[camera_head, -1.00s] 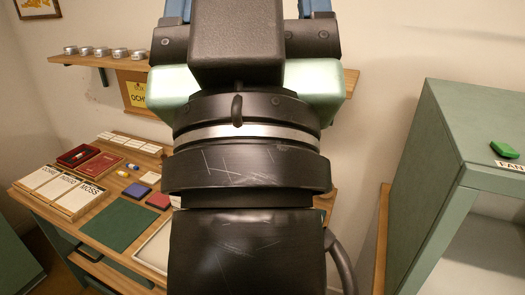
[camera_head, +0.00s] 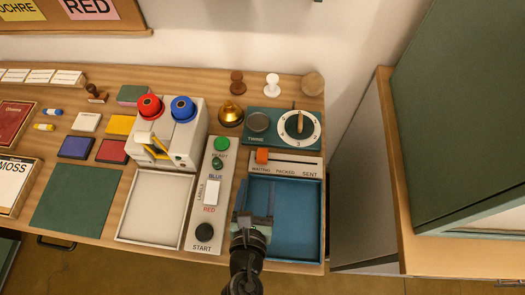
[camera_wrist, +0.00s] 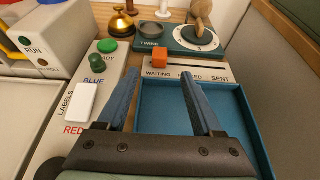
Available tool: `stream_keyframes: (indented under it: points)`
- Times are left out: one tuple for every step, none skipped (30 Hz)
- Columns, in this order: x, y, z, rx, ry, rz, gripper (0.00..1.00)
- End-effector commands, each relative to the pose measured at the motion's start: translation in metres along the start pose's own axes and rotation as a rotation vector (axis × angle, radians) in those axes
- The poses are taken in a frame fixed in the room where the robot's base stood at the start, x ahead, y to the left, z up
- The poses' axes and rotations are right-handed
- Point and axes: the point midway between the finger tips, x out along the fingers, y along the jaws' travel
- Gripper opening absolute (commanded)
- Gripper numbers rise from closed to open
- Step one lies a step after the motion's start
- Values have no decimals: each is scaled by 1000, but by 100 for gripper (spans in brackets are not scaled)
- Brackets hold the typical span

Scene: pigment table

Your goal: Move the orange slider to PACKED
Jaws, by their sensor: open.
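The orange slider (camera_head: 262,156) stands at the left end of its slot, above the word WAITING, on a pale strip (camera_head: 300,162) marked WAITING, PACKED and SENT. In the wrist view the orange slider (camera_wrist: 159,59) is beyond my fingertips, roughly between them in the picture. My gripper (camera_head: 254,190) is open and empty over the left part of the blue tray, on the near side of the strip. In the wrist view the fingers of my gripper (camera_wrist: 160,78) are apart, and the right one partly covers the word PACKED.
The blue tray (camera_head: 298,252) lies just in front of the strip. A grey panel (camera_head: 206,239) with buttons and a LABELS switch is to its left. A dial box (camera_head: 281,140) and a brass bell (camera_head: 231,114) stand behind. A green cabinet (camera_head: 463,130) rises at the right.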

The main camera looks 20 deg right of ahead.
Motion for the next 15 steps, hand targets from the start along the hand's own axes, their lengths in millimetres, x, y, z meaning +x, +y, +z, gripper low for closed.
stream_keyframes:
  points:
    - [2, -1, -2, -15, 2, -1, 68]
    - [4, -1, -2, -18, 3, -2, 68]
    - [8, -1, -2, -19, 3, -3, 68]
    - [12, -1, -2, -17, 2, -3, 68]
    - [16, -1, -1, -17, 0, -3, 68]
    - [23, -1, -1, -16, 0, -3, 68]
    - [28, -1, 0, -15, 0, -4, 68]
    - [34, -1, -1, -14, 0, -4, 68]
    - [42, -1, -1, -13, 0, -3, 68]
    - [48, -1, 0, -13, 0, -3, 68]
    - [53, -1, 0, -13, 0, -3, 68]
    - [61, -1, -1, -12, 0, -4, 68]
    - [67, -1, -1, -12, 0, -4, 68]
    - [73, -1, -1, -11, 0, -4, 68]
    - [80, -1, 0, -10, 0, -4, 68]
